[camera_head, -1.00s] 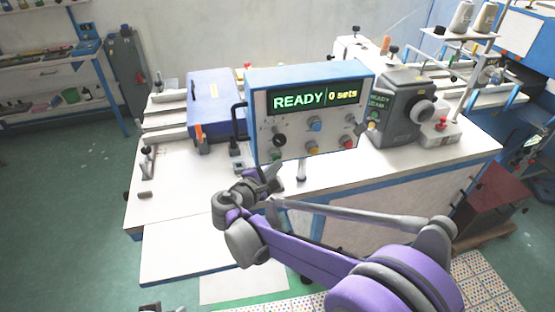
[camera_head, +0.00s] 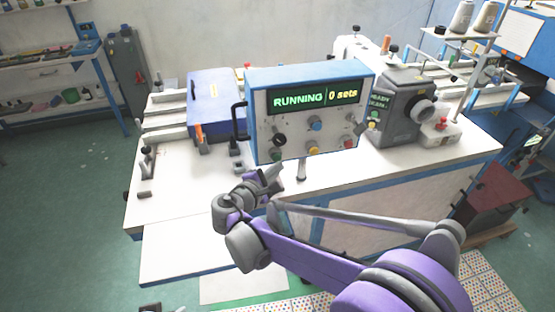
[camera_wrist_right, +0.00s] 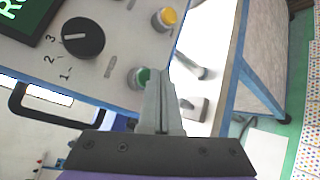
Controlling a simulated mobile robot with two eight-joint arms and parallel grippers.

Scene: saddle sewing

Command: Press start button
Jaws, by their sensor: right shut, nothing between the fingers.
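The control box (camera_head: 285,98) stands on the white machine table, its lit display (camera_head: 313,97) reading "RUNNING" and "0 sets". In the right wrist view the green button (camera_wrist_right: 137,77) is on the panel's lower edge, beside the fingertips and partly covered by them. A dark grey part at the bottom edge may be my left gripper (camera_head: 152,308).
A black selector knob (camera_wrist_right: 83,38) and a yellow button (camera_wrist_right: 164,19) are near the green button. A blue box (camera_head: 213,100) stands left of the panel, and the grey sewing head (camera_head: 398,115) right of it. The front left of the white table (camera_head: 185,185) is mostly clear.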

